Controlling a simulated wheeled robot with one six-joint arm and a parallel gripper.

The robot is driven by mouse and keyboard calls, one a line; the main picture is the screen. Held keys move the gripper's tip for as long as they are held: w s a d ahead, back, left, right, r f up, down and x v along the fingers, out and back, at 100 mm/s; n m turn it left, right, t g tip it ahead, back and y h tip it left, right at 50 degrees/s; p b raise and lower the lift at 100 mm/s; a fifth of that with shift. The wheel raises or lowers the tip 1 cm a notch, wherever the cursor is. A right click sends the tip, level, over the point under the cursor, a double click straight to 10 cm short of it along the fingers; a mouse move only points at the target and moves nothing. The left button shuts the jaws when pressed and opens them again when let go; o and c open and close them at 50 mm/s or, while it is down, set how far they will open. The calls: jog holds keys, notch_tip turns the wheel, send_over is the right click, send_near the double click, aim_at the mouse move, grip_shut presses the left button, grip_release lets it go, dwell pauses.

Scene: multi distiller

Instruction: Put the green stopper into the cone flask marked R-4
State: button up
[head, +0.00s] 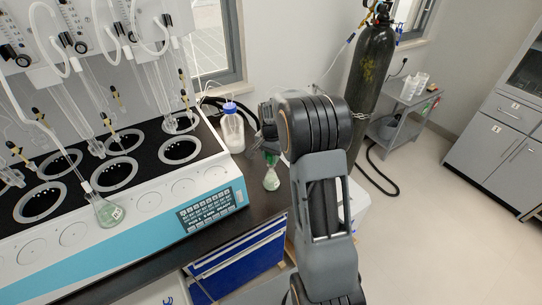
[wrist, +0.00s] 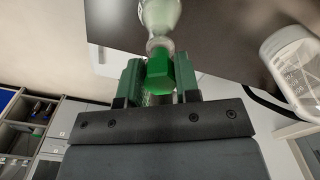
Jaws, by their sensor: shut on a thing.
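My gripper (wrist: 160,80) is shut on the green stopper (wrist: 160,69), which sits between its two green fingers. In the wrist view the stopper is right at the neck of a clear cone flask (wrist: 160,14). I cannot tell whether the stopper is inside the neck or only lined up with it. In the head view this flask (head: 272,180) stands on the dark bench below my gripper (head: 270,156) and has pale green contents. No mark is readable on it. Another cone flask (head: 107,213) with green liquid and a small label hangs at the distiller's front; its label is too small to read.
The distiller (head: 150,215) with several round wells fills the left. A blue-capped bottle (head: 232,130) stands behind the flask and also shows in the wrist view (wrist: 292,62). A dark gas cylinder (head: 372,85) stands behind my arm. The floor on the right is open.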

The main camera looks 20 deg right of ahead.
jog(key=shift+f+b, duration=0.85)
jog(key=shift+f, duration=0.4)
jog(key=o, duration=1)
jog(key=shift+c, duration=0.2)
jog(key=shift+r, duration=0.1)
notch_tip(320, 180, up, 14)
jog(key=shift+f+b, duration=0.2)
jog(key=shift+b, duration=0.1)
